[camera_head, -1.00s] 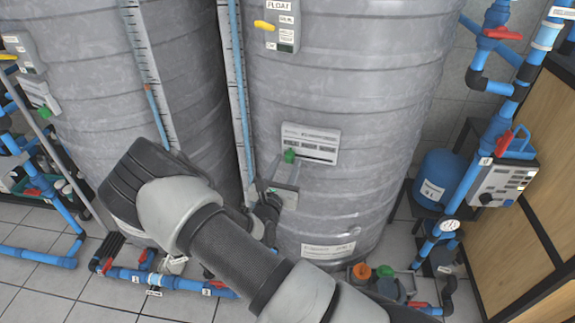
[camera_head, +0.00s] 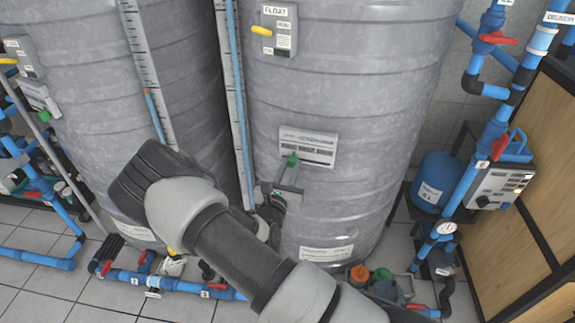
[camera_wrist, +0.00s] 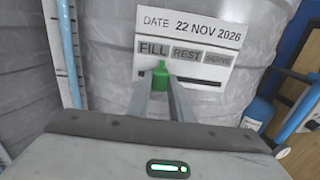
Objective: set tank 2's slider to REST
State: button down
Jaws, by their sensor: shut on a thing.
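I cannot read a tank number.
A second grey tank (camera_head: 75,120) stands at the left, with measuring scales (camera_head: 242,95) between the tanks. A FLOAT box (camera_head: 280,30) with a yellow lever is above. Blue pipes (camera_head: 455,185) and a control box (camera_head: 500,183) stand at the right. Pipes also run along the floor.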

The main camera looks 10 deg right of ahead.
aim_at(306, 161)
jog(key=d, duration=0.1)
jog(key=s+d+p, duration=0.1)
jog(key=d, duration=0.1)
jog(key=shift+s+d+r, duration=0.1)
jog(key=shift+s, duration=0.2)
jog(key=shift+s+d, duration=0.1)
jog(key=shift+f, duration=0.2)
jog(key=c, duration=1.6)
grip_release()
jog(key=shift+o, duration=0.2)
jog(key=p+v, duration=0.2)
jog(key=v, duration=1.5)
jog(key=shift+s, duration=0.2)
